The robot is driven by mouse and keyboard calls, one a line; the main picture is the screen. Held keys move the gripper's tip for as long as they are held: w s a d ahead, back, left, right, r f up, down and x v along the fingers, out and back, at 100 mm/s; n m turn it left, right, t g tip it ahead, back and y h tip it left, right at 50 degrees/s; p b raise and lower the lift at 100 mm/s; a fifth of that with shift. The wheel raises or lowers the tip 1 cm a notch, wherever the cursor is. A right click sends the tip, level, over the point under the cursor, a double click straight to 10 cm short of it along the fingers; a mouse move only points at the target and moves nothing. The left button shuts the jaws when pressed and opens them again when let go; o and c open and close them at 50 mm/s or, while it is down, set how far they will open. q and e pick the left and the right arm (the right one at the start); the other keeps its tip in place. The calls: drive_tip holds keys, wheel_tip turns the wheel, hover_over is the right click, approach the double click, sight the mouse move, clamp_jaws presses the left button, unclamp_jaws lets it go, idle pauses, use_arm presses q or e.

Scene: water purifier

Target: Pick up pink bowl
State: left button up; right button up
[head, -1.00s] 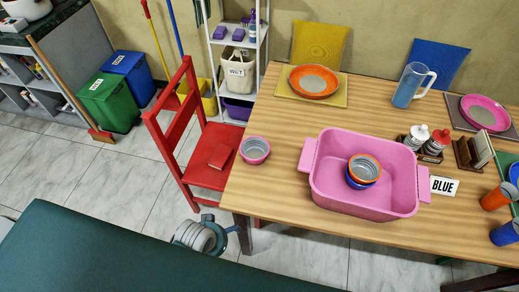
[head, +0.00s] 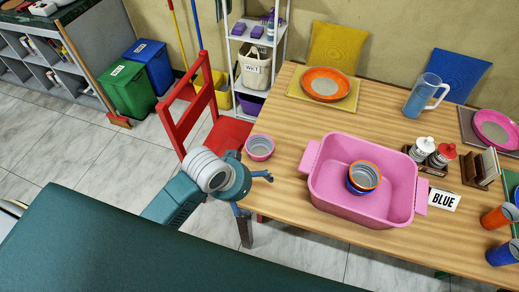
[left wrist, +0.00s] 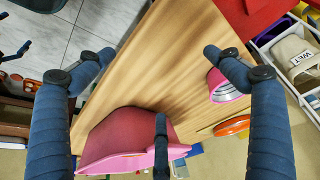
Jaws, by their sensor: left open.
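The pink bowl (head: 260,147), with a grey inside, stands upright near the left edge of the wooden table (head: 283,113). My left gripper (head: 258,175) is open and empty at the table's left edge, just in front of the bowl in the head view. In the left wrist view, the spread fingers of the left gripper (left wrist: 158,54) are over the table. The pink bowl (left wrist: 219,84) is beside the right-hand finger, which hides part of it. I cannot tell whether they touch. My right gripper is not in view.
A pink tub (head: 327,196) holding an orange bowl (head: 365,174) and a blue bowl stands right of the pink bowl. A red chair (head: 228,134) is close behind my left gripper. An orange plate (head: 326,83) lies farther back. Bare table lies between bowl and plate.

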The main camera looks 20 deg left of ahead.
use_arm(q)
drive_tip(key=shift+m, duration=0.4)
drive_tip(key=w+a+r, duration=0.1)
drive_tip(key=w, duration=0.3)
drive_tip(key=w+a+r, duration=0.1)
drive_tip(key=w+r, duration=0.1)
drive_tip(key=w, duration=0.3)
drive_tip(key=w+a+r, duration=0.1)
drive_tip(key=w+r, duration=0.1)
drive_tip(key=w, duration=0.3)
drive_tip(key=shift+w+a+r, duration=0.1)
drive_tip(key=shift+a+r, duration=0.15)
drive_tip(key=shift+a, duration=0.15)
approach(263, 150)
drive_tip(key=p+x, duration=0.1)
drive_tip(key=x, duration=0.3)
drive_tip(key=shift+d+f, duration=0.1)
drive_tip(key=shift+f, duration=0.05)
drive_tip(key=shift+w+d+f+p, duration=0.1)
drive_tip(key=shift+w+f+p, duration=0.2)
drive_tip(key=shift+f, duration=0.25)
drive_tip(key=c, duration=1.2)
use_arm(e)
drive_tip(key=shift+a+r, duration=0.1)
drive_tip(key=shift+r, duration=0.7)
use_arm(q)
drive_tip(key=shift+r, duration=0.1)
drive_tip(key=shift+c, duration=0.2)
